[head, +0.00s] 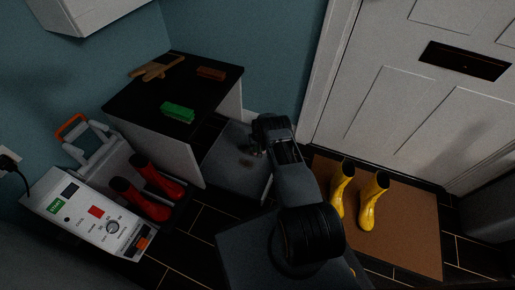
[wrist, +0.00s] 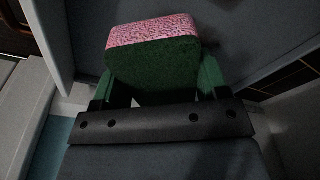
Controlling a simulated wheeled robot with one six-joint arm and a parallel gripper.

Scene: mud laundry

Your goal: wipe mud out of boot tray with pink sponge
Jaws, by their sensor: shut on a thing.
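The pink sponge (wrist: 152,42) has a pink speckled side and a dark green side, and is pinched between the green fingers of my gripper (wrist: 155,80) in the wrist view. In the head view my gripper (head: 257,152) is over the grey boot tray (head: 225,165), and my arm hides the sponge. A brownish mud smear (head: 247,162) lies on the tray floor beside the gripper. The tray's grey surface also shows behind the sponge in the wrist view (wrist: 250,30). I cannot tell whether the sponge touches it.
A dark-topped cabinet (head: 140,98) stands left of the tray, with a green brush (head: 177,112) and a reddish-brown block (head: 211,73) on top. Red boots (head: 155,182) stand by a white machine (head: 95,215) at left. Yellow boots (head: 372,200) stand on a brown mat (head: 410,225) at right.

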